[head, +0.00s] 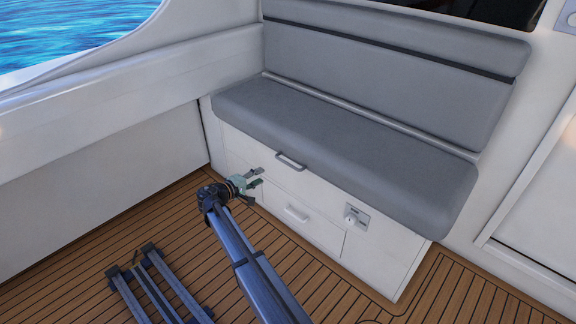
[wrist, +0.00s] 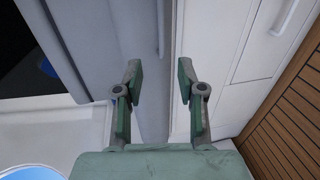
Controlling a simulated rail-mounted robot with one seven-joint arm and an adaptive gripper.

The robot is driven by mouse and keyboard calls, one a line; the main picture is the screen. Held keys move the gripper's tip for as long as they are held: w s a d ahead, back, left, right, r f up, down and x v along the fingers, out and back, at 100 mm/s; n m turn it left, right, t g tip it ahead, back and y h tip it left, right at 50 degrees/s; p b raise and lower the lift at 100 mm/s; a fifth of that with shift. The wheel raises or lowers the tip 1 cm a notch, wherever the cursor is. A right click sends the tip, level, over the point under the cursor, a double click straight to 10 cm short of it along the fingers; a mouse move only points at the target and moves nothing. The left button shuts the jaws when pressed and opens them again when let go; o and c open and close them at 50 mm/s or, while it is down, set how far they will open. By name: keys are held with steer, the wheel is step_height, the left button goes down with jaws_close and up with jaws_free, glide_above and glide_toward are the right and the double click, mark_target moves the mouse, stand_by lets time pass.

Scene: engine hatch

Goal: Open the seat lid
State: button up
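The seat lid is the grey cushioned bench seat (head: 340,128), lying flat and closed on a white base in the head view. A grey bar handle (head: 290,161) is at its front edge, near the middle left. My gripper (head: 257,177) is left of and slightly below this handle, in front of the base, apparently not touching it. In the wrist view my gripper (wrist: 159,75) has its two green fingers spread with nothing between them. Behind them the grey cushion (wrist: 95,50) is on the left and the white base front (wrist: 222,60) on the right.
Below the lid, the white base has a drawer with a pale handle (head: 296,214) and a small panel with a knob (head: 355,217). A grey backrest (head: 400,62) stands behind. A white side wall (head: 110,150) bounds the left.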

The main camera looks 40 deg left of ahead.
mark_target(287, 164)
steer(key=x, duration=1.7)
steer(key=shift+w+f+b, duration=0.1)
steer(key=shift+f+b, duration=0.2)
steer(key=shift+b, duration=0.1)
jaws_close()
